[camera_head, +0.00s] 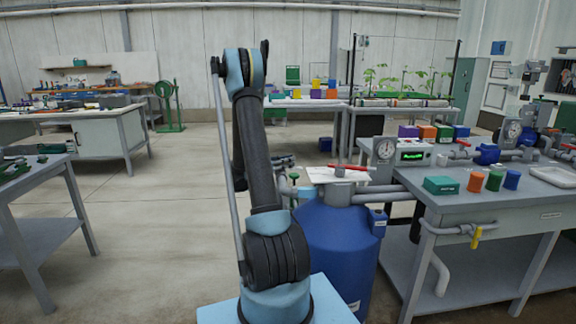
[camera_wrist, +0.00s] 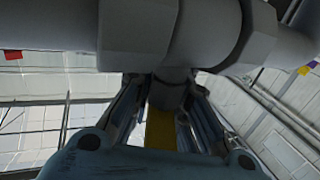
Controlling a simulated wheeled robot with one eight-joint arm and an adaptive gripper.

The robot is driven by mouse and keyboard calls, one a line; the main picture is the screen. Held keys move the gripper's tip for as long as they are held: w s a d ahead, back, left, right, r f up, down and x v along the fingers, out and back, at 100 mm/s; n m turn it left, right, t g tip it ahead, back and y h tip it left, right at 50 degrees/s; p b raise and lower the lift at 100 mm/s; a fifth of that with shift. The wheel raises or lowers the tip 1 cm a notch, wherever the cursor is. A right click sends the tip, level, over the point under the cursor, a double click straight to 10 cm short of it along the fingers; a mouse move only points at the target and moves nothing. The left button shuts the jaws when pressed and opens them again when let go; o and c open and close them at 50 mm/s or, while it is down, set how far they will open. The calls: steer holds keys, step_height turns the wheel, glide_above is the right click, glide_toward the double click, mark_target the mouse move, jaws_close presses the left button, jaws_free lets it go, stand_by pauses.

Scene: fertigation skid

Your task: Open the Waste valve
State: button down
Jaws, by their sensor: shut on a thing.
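In the wrist view my gripper (camera_wrist: 162,95) has its fingers closed around a yellow handle (camera_wrist: 159,130). The handle lies between the fingers, below a thick grey pipe fitting (camera_wrist: 140,35) that crosses the top of the view. The fingers and fitting hide the handle's far end. No Waste label is readable. In the head view my gripper is hidden behind my own arm and the blue tank. Another yellow valve handle (camera_head: 476,237) hangs from a grey pipe at the right bench's front edge, with no gripper near it.
The blue tank (camera_head: 335,240) stands right of my arm, with a red lever (camera_head: 349,168) on top. Open floor (camera_head: 170,215) lies to the left.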

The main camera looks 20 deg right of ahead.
steer(key=n+t+y, duration=0.1)
steer(key=n+t, duration=0.1)
steer(key=t, duration=0.1)
steer(key=w+n+t, duration=0.1)
steer(key=n+t, duration=0.1)
steer(key=t, duration=0.1)
steer(key=shift+w+a+y, duration=0.1)
steer(key=shift+a+y, duration=0.1)
steer(key=shift+y, duration=0.2)
steer(key=shift+w+a+n+t+y, duration=0.1)
steer(key=shift+w+n+t+y, duration=0.1)
steer(key=shift+n+t+y, duration=0.5)
steer(key=shift+w+a+n+t+y, duration=0.1)
steer(key=shift+w+n+t+y, duration=0.1)
steer(key=shift+n+t, duration=0.5)
steer(key=shift+t, duration=0.3)
steer(key=c, duration=1.6)
jaws_free()
steer(key=shift+o, duration=0.2)
step_height(320, 180, up, 10)
